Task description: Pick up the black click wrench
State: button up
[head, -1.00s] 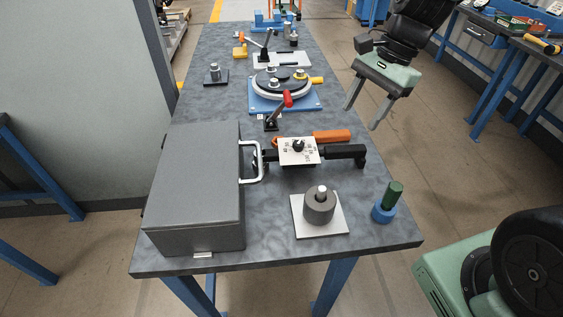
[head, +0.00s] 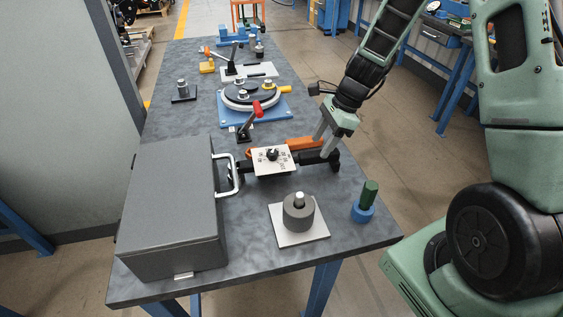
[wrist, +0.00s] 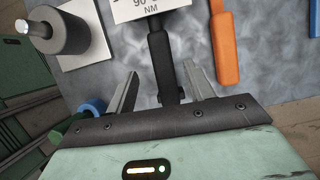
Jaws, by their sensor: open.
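The black click wrench lies across the table beside the grey case, its dark handle (head: 312,157) pointing right. It also shows in the wrist view (wrist: 160,55), partly under a white plate marked "NM". My gripper (head: 323,144) is at the handle's right end, with its fingers pointing down. In the wrist view my gripper (wrist: 161,70) is open, one finger on each side of the handle's end, and holds nothing. Whether the fingers touch the handle cannot be told.
An orange-handled tool (head: 304,143) lies close behind the wrench and to its right in the wrist view (wrist: 225,50). The grey case (head: 172,200) stands left. A grey cylinder on a plate (head: 300,236) and a blue-green piece (head: 364,208) stand in front. A red-tipped lever (head: 252,118) rises behind.

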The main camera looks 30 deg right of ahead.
aim_at(315, 153)
jog(key=shift+w+p+x, duration=0.2)
jog(key=shift+p+x, duration=0.3)
jog(key=shift+x, duration=2.35)
grip_shut()
